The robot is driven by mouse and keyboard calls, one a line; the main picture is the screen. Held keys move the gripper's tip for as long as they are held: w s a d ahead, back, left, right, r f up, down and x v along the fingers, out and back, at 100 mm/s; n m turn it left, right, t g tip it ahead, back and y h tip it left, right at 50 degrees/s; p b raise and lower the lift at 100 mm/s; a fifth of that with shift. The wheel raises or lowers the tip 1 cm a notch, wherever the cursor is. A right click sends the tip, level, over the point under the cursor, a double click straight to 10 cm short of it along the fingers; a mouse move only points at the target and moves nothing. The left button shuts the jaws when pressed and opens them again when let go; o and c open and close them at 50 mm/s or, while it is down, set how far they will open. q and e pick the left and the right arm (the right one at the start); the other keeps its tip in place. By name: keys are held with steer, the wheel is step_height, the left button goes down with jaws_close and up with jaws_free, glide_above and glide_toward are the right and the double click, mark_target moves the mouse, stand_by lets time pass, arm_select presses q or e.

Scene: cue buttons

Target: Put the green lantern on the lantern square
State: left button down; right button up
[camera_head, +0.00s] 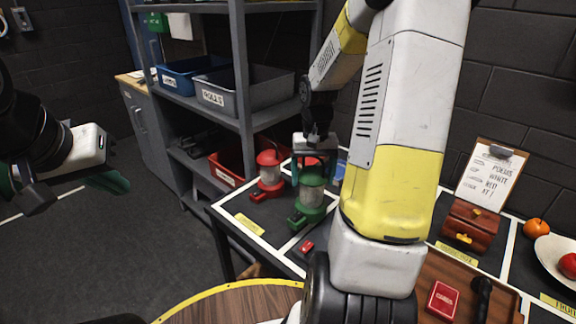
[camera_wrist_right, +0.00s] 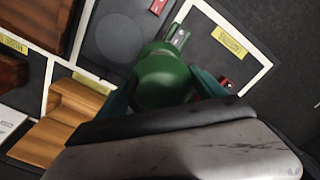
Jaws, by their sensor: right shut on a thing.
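The green lantern (camera_head: 311,196) is upright at the table's left part, below my right gripper (camera_head: 314,158). In the right wrist view the green lantern (camera_wrist_right: 163,80) sits between the teal fingers of my right gripper (camera_wrist_right: 160,92), which is shut on it. I cannot tell whether its base touches the table. A white-outlined square with a yellow label (camera_head: 249,224) lies left of it; its text is too small to read. My left gripper (camera_head: 72,190) is open and empty at the far left, away from the table.
A red lantern (camera_head: 268,174) stands just left of the green one. A small red piece (camera_head: 306,246) lies in front. A wooden box (camera_head: 470,225), clipboard (camera_head: 490,175), tray with a red card box (camera_head: 442,299), and plate (camera_head: 556,258) are at right. Shelves with bins (camera_head: 245,90) stand behind.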

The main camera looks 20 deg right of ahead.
steer(key=w+f, duration=0.4)
steer(key=w, duration=0.5)
steer(key=shift+w+d+f, duration=0.15)
steer(key=shift+d, duration=0.25)
steer(key=shift+f, duration=0.15)
steer(key=o, duration=2)
steer(key=shift+o, duration=0.2)
